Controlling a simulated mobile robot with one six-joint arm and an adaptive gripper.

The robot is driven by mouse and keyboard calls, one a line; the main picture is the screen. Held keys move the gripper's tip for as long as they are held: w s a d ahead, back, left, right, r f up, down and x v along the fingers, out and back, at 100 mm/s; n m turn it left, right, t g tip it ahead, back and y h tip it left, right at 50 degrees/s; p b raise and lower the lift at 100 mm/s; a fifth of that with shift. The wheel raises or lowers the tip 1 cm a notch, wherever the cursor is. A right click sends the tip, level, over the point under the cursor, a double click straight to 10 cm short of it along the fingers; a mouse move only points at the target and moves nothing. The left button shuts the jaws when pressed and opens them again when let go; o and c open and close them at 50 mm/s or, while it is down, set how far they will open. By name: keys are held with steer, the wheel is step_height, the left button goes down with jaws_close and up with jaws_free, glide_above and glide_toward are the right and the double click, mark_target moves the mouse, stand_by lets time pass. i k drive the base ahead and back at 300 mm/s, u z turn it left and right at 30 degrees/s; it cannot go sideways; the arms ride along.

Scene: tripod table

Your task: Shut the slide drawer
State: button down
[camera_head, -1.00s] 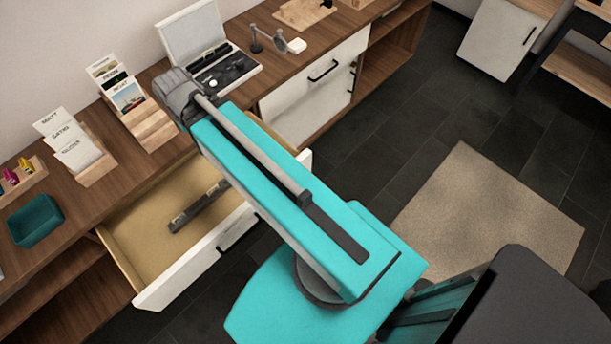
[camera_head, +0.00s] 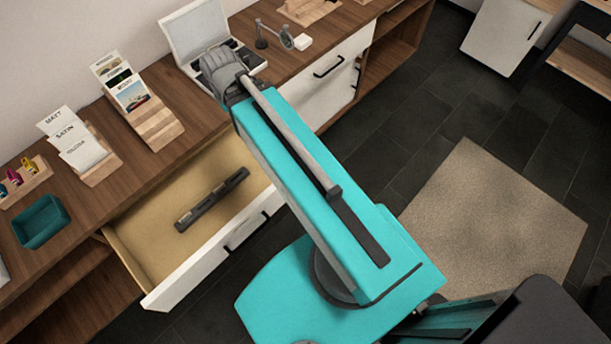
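The slide drawer (camera_head: 158,252) stands pulled out from under the wooden counter, left of centre. Its white front panel (camera_head: 196,273) faces the floor side and carries a dark bar handle (camera_head: 243,232). A dark elongated object with pale parts (camera_head: 212,200) lies inside on the drawer's floor. My teal arm crosses in front of the drawer's right end and hides it. The arm's grey far joint is over the counter by the open case. My gripper is not visible, so its place relative to the handle cannot be seen.
The wooden counter (camera_head: 186,97) holds a teal tray (camera_head: 40,222), card holders (camera_head: 155,122), an open white case (camera_head: 193,32) and a small stand with a round lens or mirror (camera_head: 285,40). A closed white cabinet front (camera_head: 325,85) is right of the drawer. Dark floor and a beige rug (camera_head: 495,215) lie clear at right.

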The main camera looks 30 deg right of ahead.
mark_target(167, 258)
steer(key=k, duration=1.8)
steer(key=u, duration=0.85)
steer(key=i, duration=1)
steer(key=u, duration=0.05)
